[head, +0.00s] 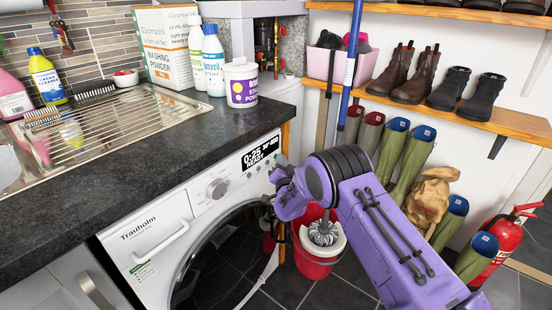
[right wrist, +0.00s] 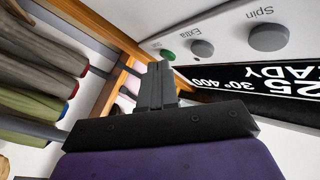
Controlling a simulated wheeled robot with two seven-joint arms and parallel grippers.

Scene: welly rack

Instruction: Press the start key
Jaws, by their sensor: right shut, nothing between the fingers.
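The washing machine (head: 150,225) stands under the dark worktop, its front facing my right arm. Its display (head: 262,152) is lit and reads 0:25, 30°, 400 and READY. In the right wrist view the green key (right wrist: 168,55) sits on the white panel beside the round grey Extra button (right wrist: 202,48) and Spin button (right wrist: 268,37). My right gripper (right wrist: 158,68) is shut and empty. Its fingertips appear just below the green key in that view; I cannot tell whether they touch it. In the head view my right arm hides the key. My left gripper is not in view.
A red bucket (head: 315,265) with a mop stands on the floor beyond my right wrist. Wellies (head: 415,150) and a fire extinguisher (head: 508,235) are at the right, under a wooden boot shelf (head: 470,115). Bottles and a white tub (head: 241,84) stand on the worktop (head: 110,145).

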